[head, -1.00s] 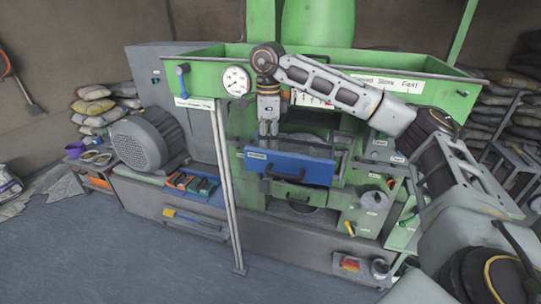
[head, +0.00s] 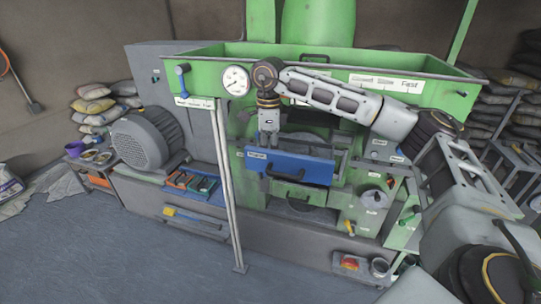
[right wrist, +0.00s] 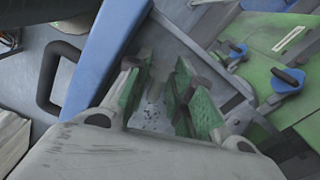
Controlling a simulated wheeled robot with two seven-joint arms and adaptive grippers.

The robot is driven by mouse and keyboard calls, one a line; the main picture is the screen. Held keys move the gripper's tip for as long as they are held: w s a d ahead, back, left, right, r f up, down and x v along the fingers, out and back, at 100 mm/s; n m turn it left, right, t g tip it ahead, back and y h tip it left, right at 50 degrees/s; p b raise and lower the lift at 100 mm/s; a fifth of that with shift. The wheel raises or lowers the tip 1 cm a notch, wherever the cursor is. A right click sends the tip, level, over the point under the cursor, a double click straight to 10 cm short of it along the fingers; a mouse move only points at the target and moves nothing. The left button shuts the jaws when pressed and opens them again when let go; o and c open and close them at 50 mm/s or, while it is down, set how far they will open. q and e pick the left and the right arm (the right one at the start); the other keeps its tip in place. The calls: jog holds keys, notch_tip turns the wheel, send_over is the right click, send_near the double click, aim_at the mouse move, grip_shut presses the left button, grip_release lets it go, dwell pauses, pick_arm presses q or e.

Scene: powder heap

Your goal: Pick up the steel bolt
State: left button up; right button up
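I cannot make out a steel bolt in either view. My right gripper (head: 269,142) points down at the green machine, just behind the top edge of the blue panel (head: 305,170) with a dark handle. In the right wrist view, its green-padded fingers (right wrist: 160,105) stand apart, and the gripper is open. Small dark specks show on a grey surface between the fingers, with no clear object held. The blue panel (right wrist: 105,60) and its dark handle lie left of the fingers. My left gripper is not in view.
The green machine has a wide hopper (head: 400,65), a round gauge (head: 236,80) and a pale upright post (head: 228,190) left of the gripper. Blue-knobbed clamps (right wrist: 288,80) lie right of the fingers. A grey motor (head: 140,142) and a tool tray (head: 205,200) stand left.

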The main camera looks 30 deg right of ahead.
grip_shut()
jog(key=shift+r, duration=0.15)
notch_tip(320, 180, up, 8)
jog(key=shift+f, duration=0.1)
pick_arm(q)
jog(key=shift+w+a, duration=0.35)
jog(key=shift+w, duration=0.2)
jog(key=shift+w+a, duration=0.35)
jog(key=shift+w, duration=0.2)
pick_arm(e)
jog(key=shift+r, duration=1)
